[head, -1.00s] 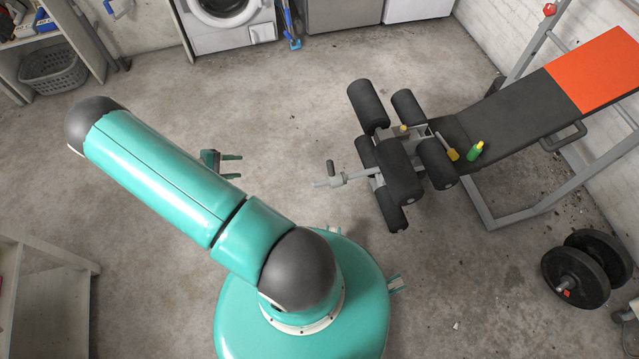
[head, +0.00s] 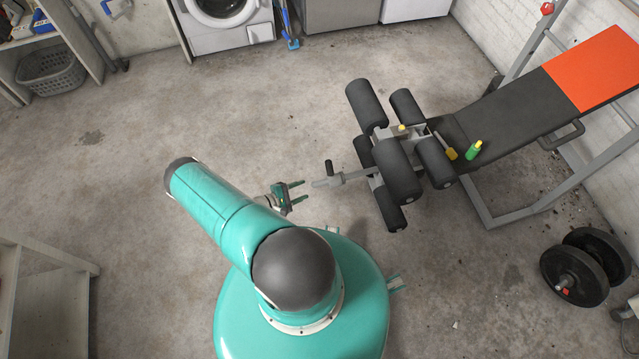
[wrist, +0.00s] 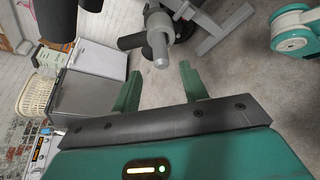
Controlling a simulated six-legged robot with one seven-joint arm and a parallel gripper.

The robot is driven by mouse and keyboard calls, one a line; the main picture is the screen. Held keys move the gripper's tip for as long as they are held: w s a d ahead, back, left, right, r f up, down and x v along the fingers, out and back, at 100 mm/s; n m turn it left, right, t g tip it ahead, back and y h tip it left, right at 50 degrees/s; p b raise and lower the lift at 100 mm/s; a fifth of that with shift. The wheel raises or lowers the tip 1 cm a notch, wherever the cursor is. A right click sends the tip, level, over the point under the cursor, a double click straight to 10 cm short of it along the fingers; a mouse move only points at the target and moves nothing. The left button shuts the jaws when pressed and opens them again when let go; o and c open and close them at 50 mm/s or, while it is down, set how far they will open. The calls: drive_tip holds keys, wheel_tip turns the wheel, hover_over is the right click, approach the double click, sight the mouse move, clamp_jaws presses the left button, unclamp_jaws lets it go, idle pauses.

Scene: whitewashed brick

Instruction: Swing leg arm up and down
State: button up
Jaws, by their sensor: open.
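The leg arm of the weight bench, with black foam rollers (head: 397,172), sits at the bench's near end. A grey bar end with a black grip (head: 329,168) sticks out from it to the left. My gripper (head: 304,191) is open and empty in the head view, just left of and slightly below the bar end, with its fingers pointing right. In the wrist view my open gripper's (wrist: 160,85) two green fingers are apart, and the round grey bar end (wrist: 160,58) shows just beyond them, apart from them. A black roller (wrist: 55,18) shows at upper left.
The bench (head: 505,105) has black and orange padding and a grey frame. A green bottle (head: 473,151) and a yellow-handled tool (head: 450,152) lie by its near end. Black dumbbell weights (head: 574,275) stand at right. A washing machine (head: 225,20) stands at the back. Left floor is clear.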

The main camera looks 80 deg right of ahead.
sight(319, 184)
drive_tip(key=x, duration=0.9)
drive_tip(key=shift+s+d, duration=0.1)
clamp_jaws()
